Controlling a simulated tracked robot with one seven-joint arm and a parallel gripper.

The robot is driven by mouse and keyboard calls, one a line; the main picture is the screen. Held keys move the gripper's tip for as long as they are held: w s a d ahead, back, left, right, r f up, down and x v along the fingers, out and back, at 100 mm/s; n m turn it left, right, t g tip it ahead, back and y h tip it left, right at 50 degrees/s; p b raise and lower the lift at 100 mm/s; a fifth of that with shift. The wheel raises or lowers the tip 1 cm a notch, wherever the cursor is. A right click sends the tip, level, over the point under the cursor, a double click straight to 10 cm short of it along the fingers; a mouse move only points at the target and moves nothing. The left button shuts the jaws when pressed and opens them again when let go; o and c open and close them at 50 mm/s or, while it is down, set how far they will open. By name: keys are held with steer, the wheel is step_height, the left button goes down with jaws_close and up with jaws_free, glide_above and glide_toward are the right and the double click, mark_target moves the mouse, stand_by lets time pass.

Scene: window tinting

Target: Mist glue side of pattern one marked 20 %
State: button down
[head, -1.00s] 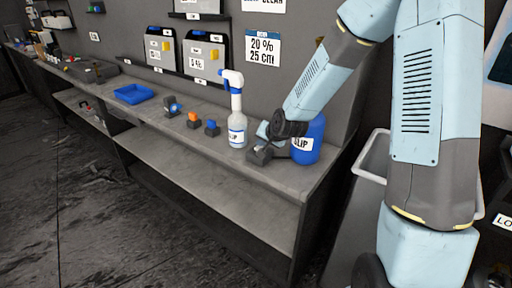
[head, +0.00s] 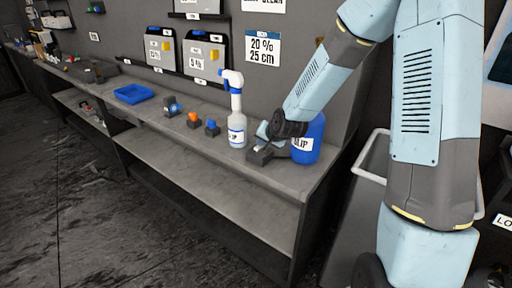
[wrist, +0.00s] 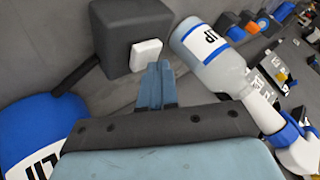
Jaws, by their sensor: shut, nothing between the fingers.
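My gripper (wrist: 159,72) is shut and empty. Its tips are at a white button (wrist: 146,54) on a dark block (wrist: 122,28); I cannot tell whether they touch it. In the head view, the block (head: 258,157) sits on the bench before a blue container (head: 309,135) with a partly hidden label. A spray bottle (head: 237,131) with a white and blue head stands upright left of the block. It also shows in the wrist view (wrist: 212,58), apart from my fingers. A wall sign (head: 263,48) reads "20 % 25 cm". No pattern marked 20 % is clearly identifiable.
Small blocks with orange and blue tops (head: 194,120) and a blue tray (head: 134,94) stand farther left on the bench (head: 190,145). Two pale panels (head: 204,56) hang on the wall. A grey bin (head: 371,165) stands right of the bench. The lower shelf is clear.

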steer(key=shift+f, duration=0.15)
steer(key=shift+s+f, duration=0.1)
steer(key=shift+f, duration=0.15)
stand_by(0.4)
steer(key=shift+r, duration=3.5)
